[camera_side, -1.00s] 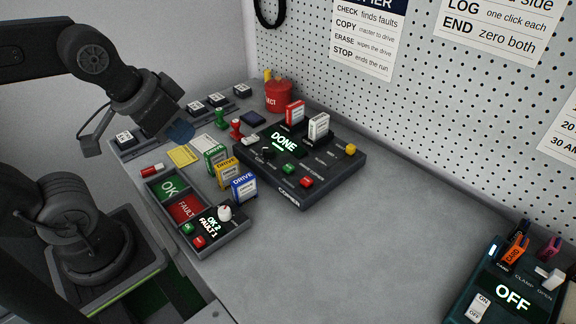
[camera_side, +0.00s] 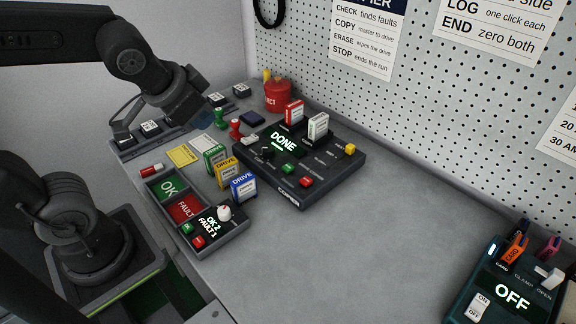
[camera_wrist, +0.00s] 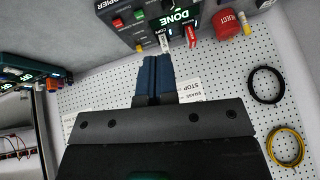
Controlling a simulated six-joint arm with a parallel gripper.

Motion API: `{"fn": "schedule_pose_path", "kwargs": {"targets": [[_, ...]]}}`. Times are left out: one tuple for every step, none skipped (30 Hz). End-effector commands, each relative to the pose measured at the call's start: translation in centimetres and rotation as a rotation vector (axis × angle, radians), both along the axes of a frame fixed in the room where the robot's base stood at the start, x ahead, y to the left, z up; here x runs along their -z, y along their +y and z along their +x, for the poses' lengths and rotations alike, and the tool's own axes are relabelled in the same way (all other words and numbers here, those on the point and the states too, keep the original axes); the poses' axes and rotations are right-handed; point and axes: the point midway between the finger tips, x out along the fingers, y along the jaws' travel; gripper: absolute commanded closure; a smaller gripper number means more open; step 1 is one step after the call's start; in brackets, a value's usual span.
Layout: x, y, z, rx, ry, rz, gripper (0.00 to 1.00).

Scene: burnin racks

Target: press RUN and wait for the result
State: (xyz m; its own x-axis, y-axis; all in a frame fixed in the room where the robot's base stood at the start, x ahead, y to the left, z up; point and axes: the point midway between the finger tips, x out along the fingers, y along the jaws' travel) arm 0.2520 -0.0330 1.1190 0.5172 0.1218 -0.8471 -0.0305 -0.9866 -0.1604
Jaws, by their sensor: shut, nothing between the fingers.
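The dark copier (camera_side: 318,190) stands on the bench against the pegboard, its screen (camera_side: 284,143) lit with DONE. A green button (camera_side: 289,168) and a red button (camera_side: 306,181) sit on its front; their small labels are too blurred to read. A red-labelled drive (camera_side: 295,113) and a white drive (camera_side: 318,127) stand upright in its back slots. My gripper (camera_side: 205,120) is up and left of the copier, apart from its buttons, with blue fingers closed together and empty.
An OK/FAULT counter box (camera_side: 236,240) reads OK 2, FAULT 1. Several DRIVE cases, such as the blue one (camera_side: 244,188), stand between it and the copier. A red REJECT bin (camera_side: 279,96) is behind. A clamp unit (camera_side: 485,282) reads OFF at front right. The bench middle is clear.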

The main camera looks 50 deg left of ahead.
Motion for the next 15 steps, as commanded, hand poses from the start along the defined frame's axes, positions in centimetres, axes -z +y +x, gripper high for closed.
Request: {"fn": "schedule_pose_path", "kwargs": {"targets": [[0.4,0.2,1.6,0.023,-0.006,0.043,1.00],[0.6,0.3,2.6,0.037,-0.017,0.069,1.00],[0.8,0.4,3.9,0.062,-0.032,0.104,1.00],[1.1,0.4,4.9,0.080,-0.042,0.126,1.00],[1.3,0.3,5.8,0.101,-0.054,0.150,1.00],[1.7,0.3,7.1,0.130,-0.068,0.178,1.00],[2.0,0.1,8.1,0.156,-0.080,0.199,1.00],[2.3,-0.1,9.0,0.180,-0.091,0.217,1.00],[2.8,-0.3,10.2,0.215,-0.104,0.240,1.00],[3.2,-0.6,11.0,0.242,-0.114,0.255,1.00],[3.6,-0.9,11.8,0.270,-0.124,0.269,1.00],[4.2,-1.3,12.8,0.305,-0.136,0.285,1.00],[4.6,-1.5,13.5,0.331,-0.142,0.295,1.00],[5.0,-1.8,14.1,0.355,-0.149,0.304,1.00],[5.5,-2.2,14.8,0.386,-0.158,0.311,1.00]]}}
